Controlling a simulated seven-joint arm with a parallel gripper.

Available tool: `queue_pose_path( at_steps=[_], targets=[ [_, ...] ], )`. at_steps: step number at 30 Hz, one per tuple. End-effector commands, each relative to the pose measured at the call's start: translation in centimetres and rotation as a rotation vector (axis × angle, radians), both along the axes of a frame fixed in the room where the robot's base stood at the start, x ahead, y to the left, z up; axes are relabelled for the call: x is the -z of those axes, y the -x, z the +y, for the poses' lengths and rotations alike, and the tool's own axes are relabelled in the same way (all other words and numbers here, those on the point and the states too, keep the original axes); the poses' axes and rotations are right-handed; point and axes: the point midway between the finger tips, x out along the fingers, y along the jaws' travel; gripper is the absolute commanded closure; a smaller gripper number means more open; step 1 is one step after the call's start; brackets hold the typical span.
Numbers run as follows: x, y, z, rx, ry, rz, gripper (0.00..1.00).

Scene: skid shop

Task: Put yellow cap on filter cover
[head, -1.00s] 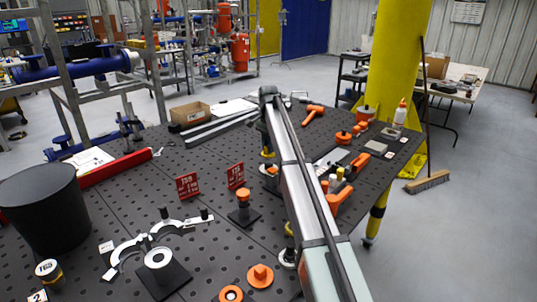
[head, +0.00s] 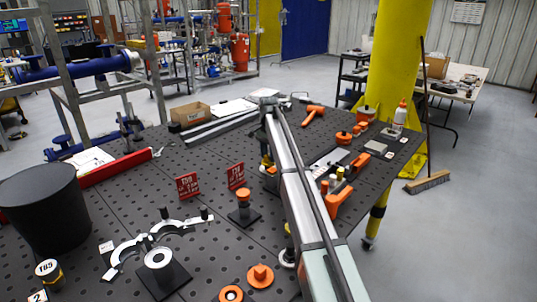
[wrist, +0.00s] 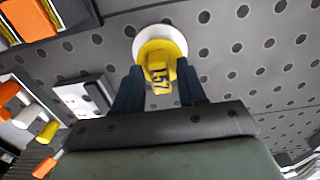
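The yellow cap (wrist: 160,68), marked with dark characters, sits between the two dark fingertips of my gripper (wrist: 160,70) in the wrist view. Both fingers appear to bear on its sides. A round white piece (wrist: 153,40), perhaps the filter cover, shows behind the cap on the perforated table. I cannot tell whether cap and white piece touch. In the head view my gripper is mostly hidden by my arm. A bit of yellow (head: 265,160) shows at the arm's left edge there.
The perforated table (head: 130,195) holds a black bin (head: 45,210), red signs (head: 187,186), an orange-topped post (head: 244,197) and a white ring on a black base (head: 158,258). An orange mallet (head: 313,113) lies at the back. Orange and yellow parts lie right of my arm.

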Motion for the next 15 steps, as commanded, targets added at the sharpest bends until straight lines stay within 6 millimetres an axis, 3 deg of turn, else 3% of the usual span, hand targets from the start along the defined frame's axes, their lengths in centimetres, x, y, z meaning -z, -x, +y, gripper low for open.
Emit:
queue_pose_path(
  at_steps=[10,15],
  targets=[
    [-0.2,0.0,0.0,0.0,0.0,0.0,0.54],
    [-1.8,-0.1,0.0,0.0,-0.001,-0.002,0.54]
  ],
)
